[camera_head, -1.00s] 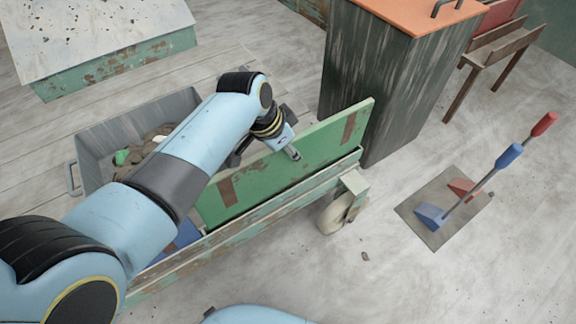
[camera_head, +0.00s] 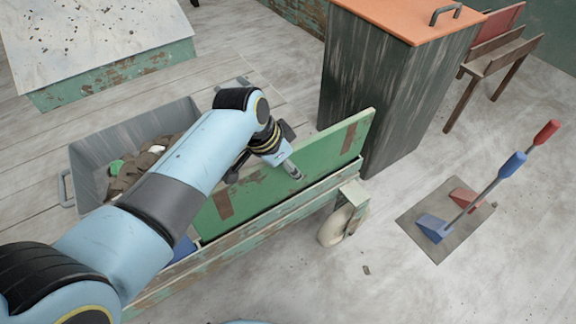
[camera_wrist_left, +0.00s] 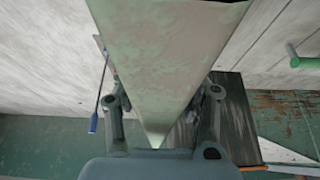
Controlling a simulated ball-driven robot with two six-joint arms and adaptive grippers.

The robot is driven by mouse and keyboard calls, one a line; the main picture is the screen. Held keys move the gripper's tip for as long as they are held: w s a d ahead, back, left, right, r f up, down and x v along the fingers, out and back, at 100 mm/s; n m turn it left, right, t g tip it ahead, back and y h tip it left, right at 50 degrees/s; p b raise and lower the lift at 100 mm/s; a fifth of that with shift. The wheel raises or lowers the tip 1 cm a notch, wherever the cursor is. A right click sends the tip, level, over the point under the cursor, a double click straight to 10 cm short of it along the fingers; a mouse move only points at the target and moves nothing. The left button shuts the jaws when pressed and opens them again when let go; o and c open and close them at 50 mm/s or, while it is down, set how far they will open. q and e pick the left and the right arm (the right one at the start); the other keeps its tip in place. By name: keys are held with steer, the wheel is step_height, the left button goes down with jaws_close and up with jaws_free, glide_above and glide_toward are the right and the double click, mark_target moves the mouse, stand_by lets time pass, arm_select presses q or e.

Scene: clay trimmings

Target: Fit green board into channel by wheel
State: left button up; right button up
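The green board (camera_head: 275,185), with brown rust patches, stands on edge along the cart's long near side. Its lower edge is behind the near rail (camera_head: 285,208), where the channel seems to be; how deep it sits is hidden. The wheel (camera_head: 334,228) is under the cart's right end, just below the board's right end. My left gripper (camera_head: 264,172) straddles the board's top edge, one finger on each face. The left wrist view shows the board (camera_wrist_left: 165,60) filling the space between the fingers. My right gripper is out of view.
A grey bin (camera_head: 85,155) of clay scraps stands behind my left arm. A dark cabinet with an orange top (camera_head: 400,20) stands close behind the board's right end. Blue and red levers (camera_head: 487,200) rise from a floor plate at right.

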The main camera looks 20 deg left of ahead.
arm_select(q)
steer(key=p+v, duration=0.1)
steer(key=v, duration=0.2)
steer(key=p+v, duration=0.2)
steer(key=v, duration=0.1)
steer(key=p+v, duration=0.1)
steer(key=v, duration=0.2)
steer(key=shift+s+a+r+p, duration=0.2)
steer(key=shift+s+a+p, duration=0.1)
steer(key=shift+s+p, duration=0.1)
steer(key=shift+s+a+r, duration=0.15)
steer(key=shift+s+r, duration=0.05)
steer(key=shift+r, duration=0.25)
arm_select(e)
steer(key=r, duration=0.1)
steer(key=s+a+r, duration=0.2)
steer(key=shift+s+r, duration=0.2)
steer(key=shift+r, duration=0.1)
